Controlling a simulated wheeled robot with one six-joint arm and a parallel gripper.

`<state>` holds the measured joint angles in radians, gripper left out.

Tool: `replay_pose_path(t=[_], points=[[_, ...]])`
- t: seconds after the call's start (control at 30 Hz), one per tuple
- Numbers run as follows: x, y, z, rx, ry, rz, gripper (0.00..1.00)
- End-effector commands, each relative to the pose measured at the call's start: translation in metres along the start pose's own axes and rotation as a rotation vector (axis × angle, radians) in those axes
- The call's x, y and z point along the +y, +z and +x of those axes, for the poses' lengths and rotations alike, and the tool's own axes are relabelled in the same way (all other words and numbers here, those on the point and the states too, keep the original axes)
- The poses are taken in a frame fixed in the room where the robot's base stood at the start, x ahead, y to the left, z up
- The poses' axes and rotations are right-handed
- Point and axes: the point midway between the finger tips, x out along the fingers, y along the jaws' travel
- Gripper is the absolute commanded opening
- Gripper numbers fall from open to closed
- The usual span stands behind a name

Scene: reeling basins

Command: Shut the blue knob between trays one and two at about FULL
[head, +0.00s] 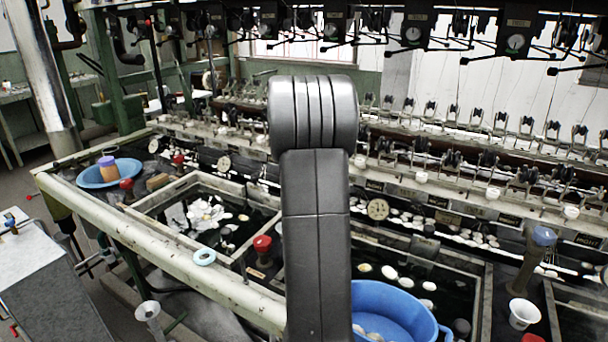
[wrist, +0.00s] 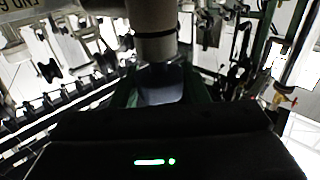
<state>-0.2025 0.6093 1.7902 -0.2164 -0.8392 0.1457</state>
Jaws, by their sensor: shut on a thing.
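In the wrist view a dull blue-grey knob (wrist: 160,88) on a thick brownish post (wrist: 156,20) sits between the two dark green fingers of my gripper (wrist: 158,94). The gripper is shut on this knob. It is dim there, and the knob's turn against any marking cannot be read. In the head view my arm hides the gripper and this knob. Another blue knob (head: 543,236) on a brown post stands at the right, apart from my arm. The left tray (head: 150,208) holds dark water and pale cocoons; my arm partly covers the tray to its right (head: 487,300).
A blue basin (head: 390,300) is right of my arm, a blue bowl (head: 92,178) at far left. A pale ring (head: 204,256) lies on the front rail. Reeling machinery hangs above.

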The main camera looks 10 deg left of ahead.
Motion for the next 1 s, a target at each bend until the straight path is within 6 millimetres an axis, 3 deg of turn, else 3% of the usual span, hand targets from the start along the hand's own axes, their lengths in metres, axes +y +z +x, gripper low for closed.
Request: replay_pose_path(t=[0.2,0.23,0.3,0.33,0.67,0.77,1.0], points=[[0.0,-0.001,0.0,0.002,0.0,0.0,0.18],[0.0,-0.001,0.0,0.002,0.0,0.0,0.46],[0.0,-0.001,0.0,0.002,0.0,0.0,0.6],[0.0,-0.001,0.0,0.002,0.0,0.0,0.62],[0.0,-0.004,0.0,0.002,-0.001,0.0,0.62],[0.0,-0.015,0.0,0.005,-0.001,0.0,0.62],[0.0,-0.059,0.0,0.007,-0.001,-0.001,0.62]])
